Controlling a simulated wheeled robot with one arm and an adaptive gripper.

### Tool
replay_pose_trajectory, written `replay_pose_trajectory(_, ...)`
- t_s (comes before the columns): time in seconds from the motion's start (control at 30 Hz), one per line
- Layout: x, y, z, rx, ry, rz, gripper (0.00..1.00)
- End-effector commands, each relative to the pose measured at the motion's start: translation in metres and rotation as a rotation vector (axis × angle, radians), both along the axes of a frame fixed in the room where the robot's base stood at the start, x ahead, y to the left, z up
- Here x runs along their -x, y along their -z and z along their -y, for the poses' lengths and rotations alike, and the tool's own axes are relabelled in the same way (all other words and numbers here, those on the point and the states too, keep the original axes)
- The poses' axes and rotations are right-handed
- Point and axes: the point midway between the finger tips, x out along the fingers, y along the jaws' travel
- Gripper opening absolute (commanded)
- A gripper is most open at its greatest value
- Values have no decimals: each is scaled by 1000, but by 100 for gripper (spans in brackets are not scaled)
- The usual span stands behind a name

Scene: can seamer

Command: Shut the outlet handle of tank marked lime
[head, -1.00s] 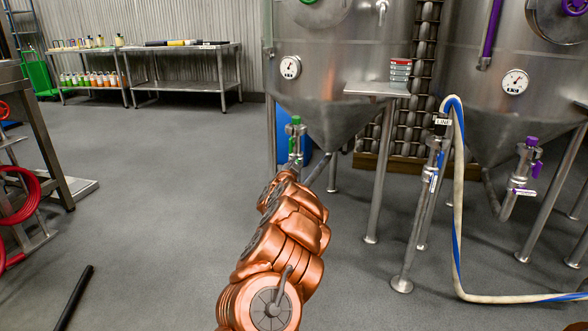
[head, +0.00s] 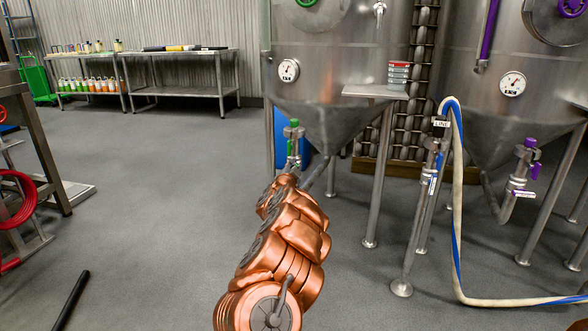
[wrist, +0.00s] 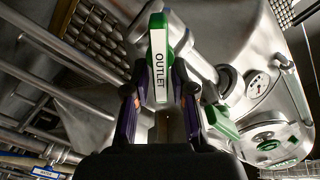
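The tank with green fittings (head: 330,80) stands at the back centre in the head view; I cannot read a lime mark on it. Its outlet valve (head: 294,132) with green parts is at the lower left of its cone, just beyond my copper arm. In the wrist view, the green handle with a white OUTLET label (wrist: 159,62) points up the picture between the fingers of my gripper (wrist: 159,85). The fingers look spread on either side of it, with no clear grip. A second green part (wrist: 220,122) is to the right. My gripper is hidden by my arm in the head view.
A second tank with purple fittings (head: 490,70) stands to the right. A hose (head: 457,200) on a stand labelled LINE and tank legs (head: 378,180) are right of my arm. A blue object (head: 280,135) is behind the valve.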

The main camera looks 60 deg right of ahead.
Motion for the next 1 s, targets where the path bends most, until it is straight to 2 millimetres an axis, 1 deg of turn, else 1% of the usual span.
replay_pose_trajectory(0.03,0,0,0,0,0,0,33)
replay_pose_trajectory(0.1,0,0,0,-1,-1,0,38)
replay_pose_trajectory(0.4,0,0,-1,0,-1,0,38)
replay_pose_trajectory(0.57,2,1,-5,-1,0,0,38)
replay_pose_trajectory(1.0,14,1,-38,-3,-1,0,38)
